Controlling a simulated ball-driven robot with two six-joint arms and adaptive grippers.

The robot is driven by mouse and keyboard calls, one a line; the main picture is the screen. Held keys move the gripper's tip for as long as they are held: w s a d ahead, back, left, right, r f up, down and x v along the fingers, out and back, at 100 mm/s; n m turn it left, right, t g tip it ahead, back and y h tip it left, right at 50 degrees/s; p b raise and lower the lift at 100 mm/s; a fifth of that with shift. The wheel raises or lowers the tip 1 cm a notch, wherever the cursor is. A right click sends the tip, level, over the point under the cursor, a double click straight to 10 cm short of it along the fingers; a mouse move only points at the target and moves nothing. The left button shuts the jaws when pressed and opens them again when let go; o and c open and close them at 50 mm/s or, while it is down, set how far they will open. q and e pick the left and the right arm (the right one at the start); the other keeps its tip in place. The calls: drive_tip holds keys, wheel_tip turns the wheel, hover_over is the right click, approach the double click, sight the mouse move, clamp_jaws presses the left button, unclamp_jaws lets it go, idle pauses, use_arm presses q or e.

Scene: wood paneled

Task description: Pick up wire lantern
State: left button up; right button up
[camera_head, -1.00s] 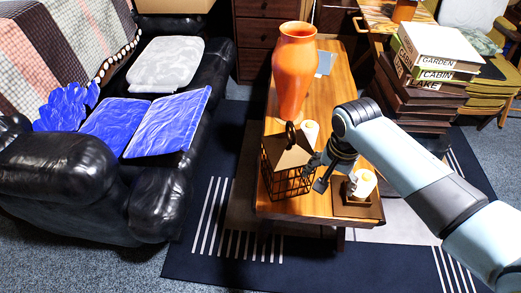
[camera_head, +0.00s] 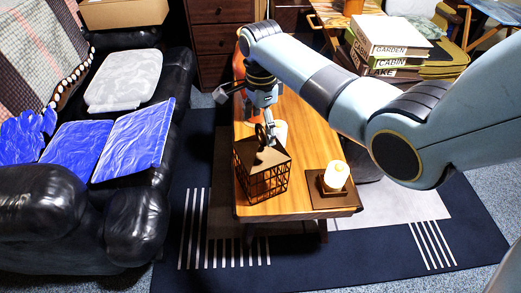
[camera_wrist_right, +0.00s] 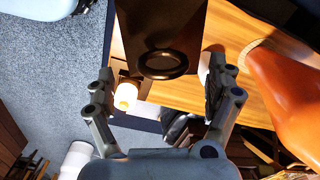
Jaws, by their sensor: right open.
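The wire lantern (camera_head: 262,172) is a dark cage with a peaked top and a ring handle, upright near the front left of the wooden table (camera_head: 312,204). My right gripper (camera_head: 262,112) is above and slightly behind its top, pointing down. In the right wrist view, the open fingers (camera_wrist_right: 160,88) stand on either side of the lantern's ring (camera_wrist_right: 163,64), with the dark top (camera_wrist_right: 165,22) beyond. The ring is not gripped; I cannot tell whether a finger touches it. My left gripper is out of view.
A white candle on a dark square holder (camera_head: 332,182) stands to the lantern's right. Another white cylinder (camera_head: 281,133) is close behind the lantern. The orange vase (camera_wrist_right: 290,95) is near the gripper, mostly hidden by my arm in the head view. A black sofa (camera_head: 150,205) is left.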

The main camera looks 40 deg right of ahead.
sight(261, 142)
wheel_tip(261, 142, down, 6)
drive_tip(key=shift+w+d+r+b, duration=0.1)
drive_tip(key=shift+w+b, duration=0.05)
drive_tip(key=shift+b, duration=0.8)
drive_tip(key=shift+r, duration=0.1)
clamp_jaws()
